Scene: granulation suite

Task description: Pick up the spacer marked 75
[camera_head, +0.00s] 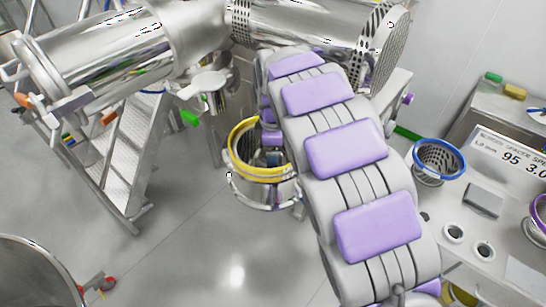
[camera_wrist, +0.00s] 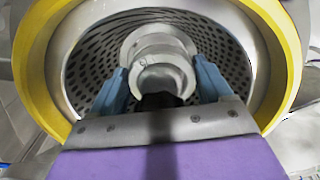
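I cannot make out a spacer marked 75 in either view. My gripper (camera_wrist: 162,78) reaches into a yellow-rimmed perforated screen (camera_wrist: 32,60). Its two blue fingers are apart, on either side of a grey stepped metal cylinder (camera_wrist: 160,55) in the middle of the screen. No firm hold on the cylinder shows, and I cannot tell whether the fingers touch it. In the head view, the yellow-rimmed screen (camera_head: 238,140) sits in a metal housing under the large steel machine. My grey and purple arm hides its right side.
The steel bench (camera_head: 515,215) at right holds a blue-rimmed perforated screen (camera_head: 438,160), a grey block (camera_head: 484,200) and a sign (camera_head: 510,160) partly reading "SPACER" and "95 3.0". Metal steps (camera_head: 125,150) stand at left. Open floor (camera_head: 190,240) lies in front.

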